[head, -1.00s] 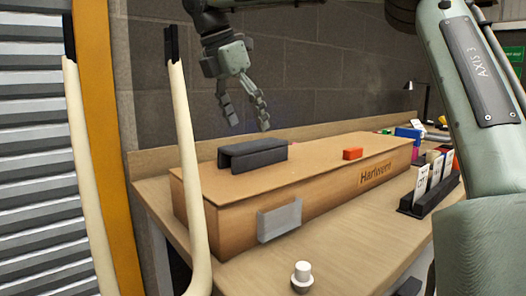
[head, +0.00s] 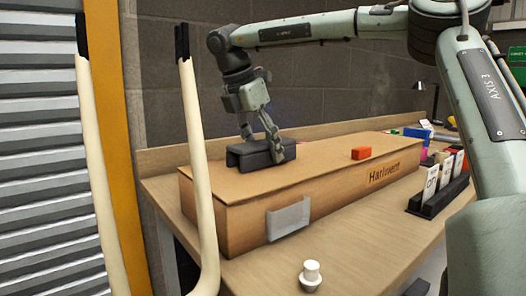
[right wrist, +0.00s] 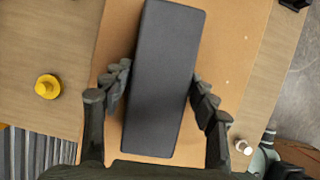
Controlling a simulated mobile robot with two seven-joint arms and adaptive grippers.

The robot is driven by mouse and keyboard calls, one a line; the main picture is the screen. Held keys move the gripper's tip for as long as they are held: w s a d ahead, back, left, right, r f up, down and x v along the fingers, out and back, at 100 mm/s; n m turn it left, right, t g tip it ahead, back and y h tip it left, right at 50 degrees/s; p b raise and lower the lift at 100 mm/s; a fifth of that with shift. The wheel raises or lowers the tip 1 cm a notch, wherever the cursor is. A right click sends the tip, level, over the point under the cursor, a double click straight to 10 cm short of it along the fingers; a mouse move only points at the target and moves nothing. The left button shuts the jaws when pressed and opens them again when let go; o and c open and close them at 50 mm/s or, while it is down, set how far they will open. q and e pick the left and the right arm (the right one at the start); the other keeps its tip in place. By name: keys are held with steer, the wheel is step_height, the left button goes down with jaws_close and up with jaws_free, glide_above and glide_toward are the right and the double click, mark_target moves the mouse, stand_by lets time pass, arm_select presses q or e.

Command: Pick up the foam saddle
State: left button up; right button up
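The foam saddle (head: 246,156) is a dark grey block with a channel under it. It lies on top of a long cardboard box (head: 236,193), toward its left end. My right gripper (head: 262,145) is down at the saddle, with its fingers astride it. In the right wrist view the saddle (right wrist: 162,85) runs lengthwise between the fingers of my right gripper (right wrist: 162,90). The fingers are spread and very close to its two long sides; firm contact cannot be made out. My left gripper is out of view.
An orange block (head: 361,153) lies farther right on the box. A white knob (head: 311,274) stands on the bench (head: 340,250) in front. A black card rack (head: 438,198) stands at right. Two cream tubes with black tips (head: 200,170) rise in the left foreground.

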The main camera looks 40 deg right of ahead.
steer(key=c, duration=0.4)
steer(key=shift+o, duration=0.2)
steer(key=shift+r, duration=0.1)
